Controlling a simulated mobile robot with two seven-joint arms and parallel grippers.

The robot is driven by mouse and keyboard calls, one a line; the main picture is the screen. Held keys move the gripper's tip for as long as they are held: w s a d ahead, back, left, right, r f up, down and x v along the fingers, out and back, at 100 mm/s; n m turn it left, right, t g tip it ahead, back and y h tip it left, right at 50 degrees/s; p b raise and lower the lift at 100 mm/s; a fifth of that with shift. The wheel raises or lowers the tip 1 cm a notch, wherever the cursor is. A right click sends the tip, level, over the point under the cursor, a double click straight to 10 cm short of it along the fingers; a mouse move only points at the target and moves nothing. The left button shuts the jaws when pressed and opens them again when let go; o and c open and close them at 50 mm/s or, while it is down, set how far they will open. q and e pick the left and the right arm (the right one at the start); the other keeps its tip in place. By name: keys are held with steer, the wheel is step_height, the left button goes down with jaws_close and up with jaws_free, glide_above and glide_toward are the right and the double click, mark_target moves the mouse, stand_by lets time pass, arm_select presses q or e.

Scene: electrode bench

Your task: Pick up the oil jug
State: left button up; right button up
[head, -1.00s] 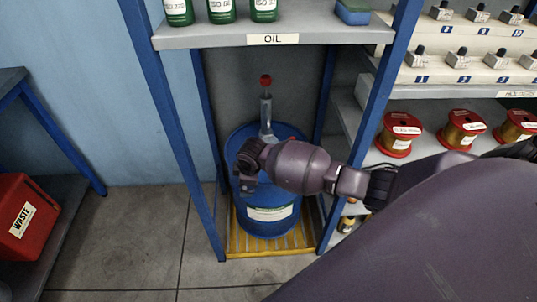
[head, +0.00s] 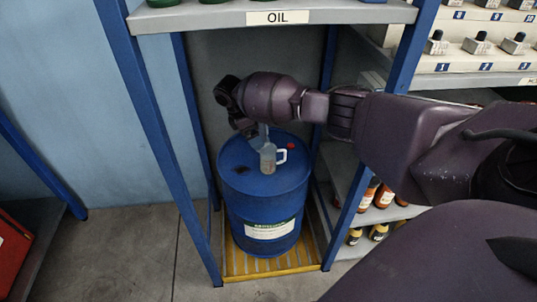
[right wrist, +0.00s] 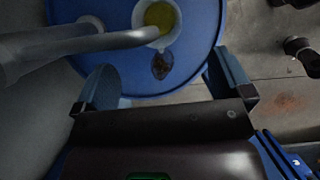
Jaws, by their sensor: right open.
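The oil jug (head: 268,159) is a small clear jug with a white handle, standing on top of a blue drum (head: 262,190). In the right wrist view the jug (right wrist: 160,16) shows from above at the top edge, with yellow oil inside. My right gripper (head: 245,126) is above the drum top, just up and left of the jug in the head view. In the right wrist view my right gripper (right wrist: 165,85) is open and empty, its fingers apart over the drum and short of the jug. My left gripper is not in view.
A grey pump spout (right wrist: 110,40) reaches over the jug. A dark stain (right wrist: 162,66) lies on the drum top. The drum stands on a yellow grate (head: 270,266) between blue posts, under the shelf marked OIL (head: 278,17). Bottles (head: 384,195) stand on lower shelves at right.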

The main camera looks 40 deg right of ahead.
mark_target(264, 152)
steer(key=x, duration=0.4)
steer(key=shift+a+f+b, duration=0.15)
steer(key=shift+f+b, duration=0.1)
steer(key=shift+b, duration=0.15)
steer(key=x, duration=0.1)
steer(key=b+x, duration=0.1)
steer(key=x, duration=0.3)
steer(key=shift+w+a+f+b, duration=0.1)
steer(key=shift+w+a+b, duration=0.15)
steer(key=shift+b, duration=0.05)
steer(key=shift+d+f, duration=0.1)
steer(key=shift+f, duration=0.3)
steer(key=shift+d, duration=0.1)
steer(key=shift+r, duration=0.1)
steer(key=c, duration=0.9)
steer(key=shift+c, duration=1.1)
steer(key=shift+r, duration=0.1)
